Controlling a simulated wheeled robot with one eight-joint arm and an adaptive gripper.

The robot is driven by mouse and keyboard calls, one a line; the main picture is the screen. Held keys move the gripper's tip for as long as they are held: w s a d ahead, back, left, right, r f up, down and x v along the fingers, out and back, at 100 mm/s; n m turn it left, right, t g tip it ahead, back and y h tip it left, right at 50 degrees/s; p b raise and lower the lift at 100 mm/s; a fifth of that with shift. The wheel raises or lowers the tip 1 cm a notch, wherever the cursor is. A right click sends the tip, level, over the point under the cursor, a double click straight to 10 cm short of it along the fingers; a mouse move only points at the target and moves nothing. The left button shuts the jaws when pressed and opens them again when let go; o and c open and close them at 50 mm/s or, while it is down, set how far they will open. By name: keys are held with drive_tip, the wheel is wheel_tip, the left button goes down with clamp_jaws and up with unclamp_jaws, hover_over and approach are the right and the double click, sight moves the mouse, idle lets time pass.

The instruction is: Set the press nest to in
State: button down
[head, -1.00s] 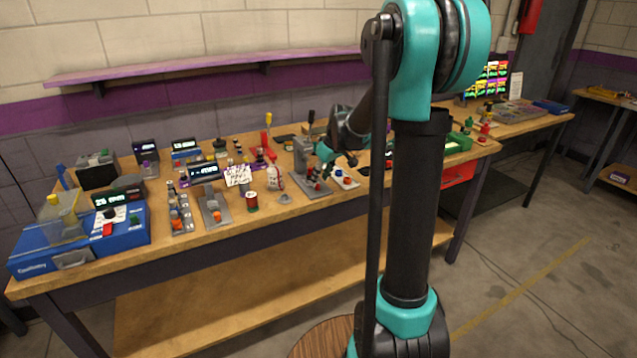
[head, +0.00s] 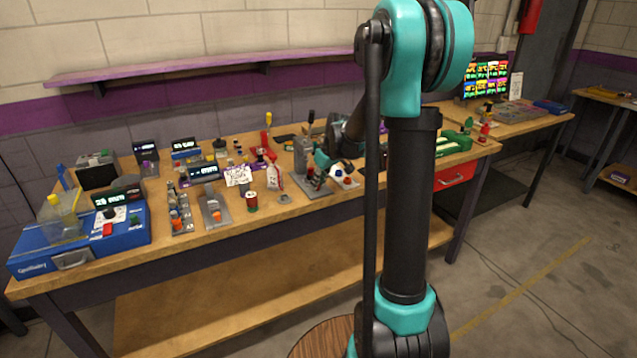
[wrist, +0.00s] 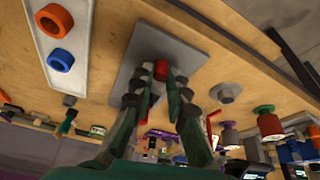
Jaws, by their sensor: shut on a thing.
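The press (head: 302,152) is a grey upright on a flat grey base, standing in the middle of the bench in the head view. In the wrist view its grey base plate (wrist: 183,56) lies under my fingers. A small red piece (wrist: 161,69) sits over this plate, between my fingertips. My gripper (wrist: 158,80) is shut on this red piece; I cannot tell for sure that it is the nest's handle. In the head view my gripper (head: 322,164) is low beside the press, small and partly hidden. The nest's position is not clear.
Several displays and fixtures fill the bench's left part.

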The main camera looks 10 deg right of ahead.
sight(312, 177)
drive_tip(key=shift+w+a, duration=0.2)
drive_tip(key=shift+w, duration=0.5)
drive_tip(key=shift+w+a, duration=0.25)
drive_tip(key=shift+w, duration=0.5)
drive_tip(key=shift+w+a, duration=0.2)
drive_tip(key=shift+w, duration=0.5)
drive_tip(key=c, duration=1.5)
unclamp_jaws()
drive_tip(key=shift+c, duration=0.2)
drive_tip(key=shift+o, duration=0.3)
drive_tip(key=shift+r, duration=0.1)
drive_tip(key=v, duration=1.2)
drive_tip(key=shift+s, duration=0.1)
drive_tip(key=s+d+f+m, duration=0.1)
drive_tip(key=s+f, duration=0.4)
drive_tip(key=s, duration=0.5)
drive_tip(key=s+d+f+m+h, duration=0.1)
drive_tip(key=s+f+m, duration=0.2)
drive_tip(key=s+f, duration=0.3)
drive_tip(key=s+d+f+m+h, duration=0.1)
drive_tip(key=s+f, duration=0.5)
drive_tip(key=s, duration=0.9)
drive_tip(key=shift+s+m+t, duration=0.3)
drive_tip(key=shift+m, duration=0.5)
